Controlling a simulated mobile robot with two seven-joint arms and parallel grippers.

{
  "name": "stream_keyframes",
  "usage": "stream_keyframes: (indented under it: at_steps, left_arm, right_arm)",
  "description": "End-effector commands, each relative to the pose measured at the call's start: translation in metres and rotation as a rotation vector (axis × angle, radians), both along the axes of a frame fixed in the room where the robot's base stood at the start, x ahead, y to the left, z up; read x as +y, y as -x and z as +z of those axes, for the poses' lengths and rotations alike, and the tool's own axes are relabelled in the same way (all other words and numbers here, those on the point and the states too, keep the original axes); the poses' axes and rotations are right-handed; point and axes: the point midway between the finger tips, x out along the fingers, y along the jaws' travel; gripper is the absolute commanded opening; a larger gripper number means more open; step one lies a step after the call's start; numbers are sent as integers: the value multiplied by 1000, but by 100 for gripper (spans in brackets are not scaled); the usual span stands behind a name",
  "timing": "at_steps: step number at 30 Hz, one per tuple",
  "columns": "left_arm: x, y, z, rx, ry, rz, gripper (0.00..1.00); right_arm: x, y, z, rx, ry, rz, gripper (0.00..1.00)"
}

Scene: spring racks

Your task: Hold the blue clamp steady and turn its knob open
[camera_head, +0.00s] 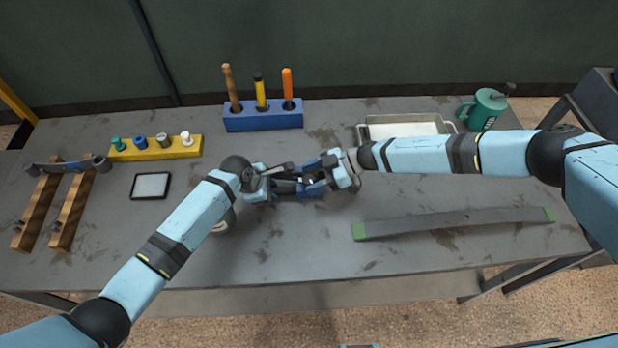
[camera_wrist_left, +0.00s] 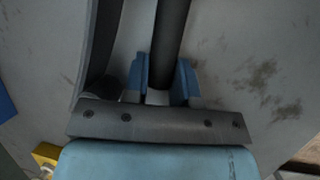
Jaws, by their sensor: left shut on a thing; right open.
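The blue clamp (camera_head: 310,192) lies on the grey table near its middle, between my two grippers, and they hide much of it. My left gripper (camera_head: 278,184) is at its left side. In the left wrist view my left gripper (camera_wrist_left: 164,80) has its blue fingers shut on a dark round bar (camera_wrist_left: 171,40), which appears to be part of the clamp. A second dark bar (camera_wrist_left: 103,45) runs beside it. My right gripper (camera_head: 330,176) is open at the clamp's right end. I cannot make out the knob or whether the right fingers touch it.
A blue block (camera_head: 262,118) with upright tools stands behind the clamp. A yellow rack (camera_head: 155,147) and black-framed pad (camera_head: 150,186) are left. A pale tray (camera_head: 375,122) and green mug (camera_head: 483,109) are back right. A grey strip (camera_head: 455,222) with green ends lies front right.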

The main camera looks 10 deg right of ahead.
Motion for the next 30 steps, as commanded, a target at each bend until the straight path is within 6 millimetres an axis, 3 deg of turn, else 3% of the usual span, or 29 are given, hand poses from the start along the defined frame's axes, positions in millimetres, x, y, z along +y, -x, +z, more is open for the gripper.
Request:
stream_keyframes:
  at_steps: [9,15,21,30]
  left_arm:
    - [-1,0,0,-1,2,0,0]
    - [-1,0,1,0,2,-1,0]
    - [-1,0,1,0,2,-1,0]
    - [-1,0,1,0,2,-1,0]
  right_arm:
    - [-62,-5,25,-1,2,-3,62]
    - [-91,-7,37,-1,2,-2,62]
    - [-100,-7,42,0,1,0,62]
    - [-99,-7,42,0,0,3,65]
